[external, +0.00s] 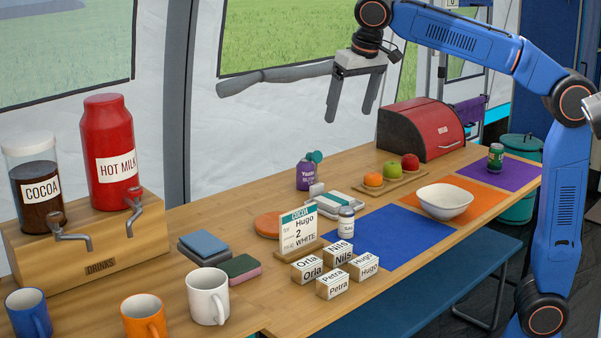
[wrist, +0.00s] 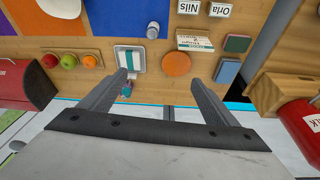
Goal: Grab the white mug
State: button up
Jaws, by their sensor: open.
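The white mug (external: 207,296) stands upright at the front of the wooden table, right of an orange mug (external: 144,317) and a blue mug (external: 29,313). My gripper (external: 348,118) is raised well above the back of the table, far up and to the right of the white mug. Its fingers are apart with nothing between them. In the wrist view my gripper (wrist: 160,88) is open above the table, and the white mug is not in view there.
A red hot milk bottle (external: 110,150) and a cocoa jar (external: 37,190) stand on a wooden dispenser (external: 95,250) behind the mugs. Sponges (external: 240,268), a cocoa order card (external: 298,230) and name blocks (external: 333,285) lie right of the white mug. A white bowl (external: 444,201) is farther right.

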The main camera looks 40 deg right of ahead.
jog(key=w+a+f, duration=0.1)
jog(key=w+a, duration=0.1)
jog(key=a, duration=1)
jog(key=m, duration=0.2)
send_over(207, 294)
jog(key=w+d, duration=0.1)
jog(key=d, duration=0.1)
notch_tip(207, 294, down, 12)
jog(key=shift+t+h, duration=0.4)
jog(key=shift+s+a+f+x, duration=0.15)
jog(key=shift+s+x, duration=0.1)
jog(key=shift+x, duration=1.8)
jog(key=shift+s+a+f+x, duration=0.15)
jog(key=shift+s+x, duration=0.15)
jog(key=shift+x, duration=1.75)
jog(key=shift+s+a+f+x, duration=0.15)
jog(key=shift+s+x, duration=0.1)
jog(key=shift+x, duration=1.8)
jog(key=shift+r, duration=0.1)
jog(key=c, duration=1.2)
